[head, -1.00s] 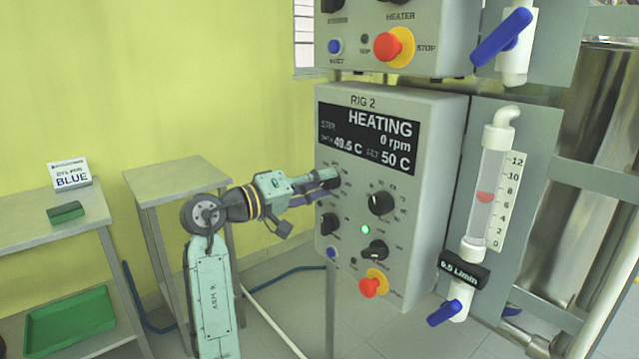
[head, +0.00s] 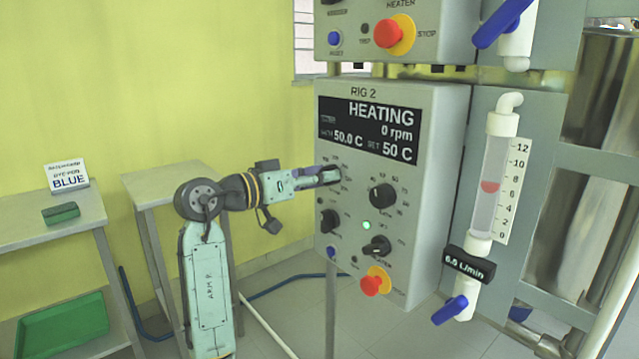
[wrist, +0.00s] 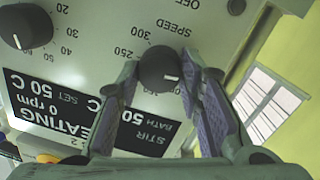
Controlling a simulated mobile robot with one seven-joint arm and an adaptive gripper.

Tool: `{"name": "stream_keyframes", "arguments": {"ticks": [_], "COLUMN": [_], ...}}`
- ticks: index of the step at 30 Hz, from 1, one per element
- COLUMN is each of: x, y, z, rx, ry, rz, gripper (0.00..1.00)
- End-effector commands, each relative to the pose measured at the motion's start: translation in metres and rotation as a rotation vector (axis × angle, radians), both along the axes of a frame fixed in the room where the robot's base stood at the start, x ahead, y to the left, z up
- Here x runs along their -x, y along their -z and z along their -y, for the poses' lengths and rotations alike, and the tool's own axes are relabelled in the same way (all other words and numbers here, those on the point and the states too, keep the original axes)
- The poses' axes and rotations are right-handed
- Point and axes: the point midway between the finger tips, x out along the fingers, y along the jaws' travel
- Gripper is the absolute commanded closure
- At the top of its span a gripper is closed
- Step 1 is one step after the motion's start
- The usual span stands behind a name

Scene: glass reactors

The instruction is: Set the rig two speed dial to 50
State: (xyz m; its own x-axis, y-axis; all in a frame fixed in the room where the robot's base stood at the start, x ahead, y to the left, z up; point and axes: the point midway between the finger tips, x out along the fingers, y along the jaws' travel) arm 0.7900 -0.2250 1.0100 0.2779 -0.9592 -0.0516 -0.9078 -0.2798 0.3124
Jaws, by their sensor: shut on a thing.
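The rig two panel (head: 345,235) faces me in the head view, its display (head: 368,130) reading HEATING, 0 rpm, bath 50.0 C, set 50 C. My gripper (head: 330,176) is at the panel's upper left knob and covers it there. In the wrist view my gripper (wrist: 160,85) is shut on the black speed dial (wrist: 158,68), one finger on each side. SPEED and numbers such as 250 and 300 are printed around it. A white mark shows on the dial's edge; the exact setting is hard to read.
To the right of the speed dial is another black knob (head: 382,196), with smaller knobs below and a red stop button (head: 372,284). A flow tube (head: 490,190) with a blue valve stands right of the panel. A grey table (head: 170,180) stands behind my arm.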

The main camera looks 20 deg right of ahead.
Motion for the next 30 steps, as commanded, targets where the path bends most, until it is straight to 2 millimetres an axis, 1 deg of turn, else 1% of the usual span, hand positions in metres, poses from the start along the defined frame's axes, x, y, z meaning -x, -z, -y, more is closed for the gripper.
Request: {"name": "stream_keyframes", "arguments": {"ticks": [9,23,24,30], "x": [0.0000,0.0000,0.0001,0.0001], "y": [0.0002,-0.0003,-0.0003,-0.0003], "z": [-0.0002,-0.0002,-0.0002,-0.0002], "rx": [-0.037,-0.042,-0.042,-0.042], "ry": [-0.001,0.000,0.000,0.000], "rz": [0.101,0.114,0.114,0.114], "gripper": [0.95,0.95,0.66,0.53]}}
